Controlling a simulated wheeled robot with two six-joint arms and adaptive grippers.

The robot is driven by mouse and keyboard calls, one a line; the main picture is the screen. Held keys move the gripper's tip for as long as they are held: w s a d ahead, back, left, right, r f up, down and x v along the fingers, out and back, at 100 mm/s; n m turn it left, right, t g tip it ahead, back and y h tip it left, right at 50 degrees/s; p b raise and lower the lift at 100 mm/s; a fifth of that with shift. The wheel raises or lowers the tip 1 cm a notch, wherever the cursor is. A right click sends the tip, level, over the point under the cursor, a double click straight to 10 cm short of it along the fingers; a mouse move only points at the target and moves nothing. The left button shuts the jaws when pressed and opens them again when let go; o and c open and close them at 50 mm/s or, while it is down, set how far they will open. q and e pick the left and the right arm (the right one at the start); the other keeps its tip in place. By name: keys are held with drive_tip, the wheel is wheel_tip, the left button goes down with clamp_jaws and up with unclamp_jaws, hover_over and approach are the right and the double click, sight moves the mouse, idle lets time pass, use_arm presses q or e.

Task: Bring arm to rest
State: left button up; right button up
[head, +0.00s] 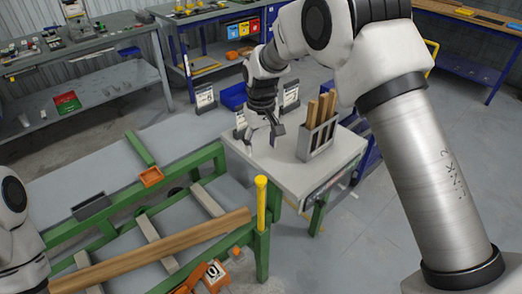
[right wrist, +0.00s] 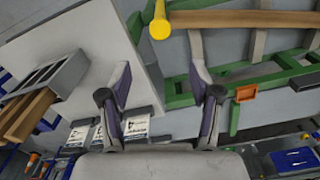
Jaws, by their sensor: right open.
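My right gripper (head: 264,137) hangs from its arm over the left part of a small grey-topped table (head: 285,175). It points down with its fingers apart and nothing between them. In the right wrist view the two fingers (right wrist: 160,85) are spread wide and empty. Beside the gripper, on its right, stands a grey holder (head: 315,141) with upright wooden pieces (head: 327,103). The holder also shows at the left of the right wrist view (right wrist: 55,72). Only part of my left arm shows at the left edge, and its gripper is out of sight.
The green-framed runout table (head: 205,157) carries a long wooden beam (head: 150,252). A yellow-capped post (head: 261,205) stands at its near right corner. An orange tray (head: 151,177) and grey tray (head: 91,206) sit along the frame. A blue bin (head: 233,96) is behind the gripper.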

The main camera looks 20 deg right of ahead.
drive_tip(key=s+d+f+g+b, duration=0.1)
drive_tip(key=s+f+g, duration=0.2)
drive_tip(key=s+f, duration=0.75)
drive_tip(key=s+d+f+g+b, duration=0.1)
drive_tip(key=s+f+g+b, duration=0.1)
drive_tip(key=s+f, duration=0.85)
drive_tip(key=s+f+m+t+b, duration=0.1)
drive_tip(key=s+f, duration=0.4)
drive_tip(key=s, duration=0.5)
drive_tip(key=s+f, duration=0.6)
drive_tip(key=s, duration=0.3)
drive_tip(key=w+t, duration=0.2)
drive_tip(key=w, duration=0.1)
drive_tip(key=w+t, duration=0.1)
drive_tip(key=t, duration=0.1)
drive_tip(key=shift+w+d+r, duration=0.15)
drive_tip(key=shift+d+r, duration=0.1)
drive_tip(key=shift+r, duration=0.15)
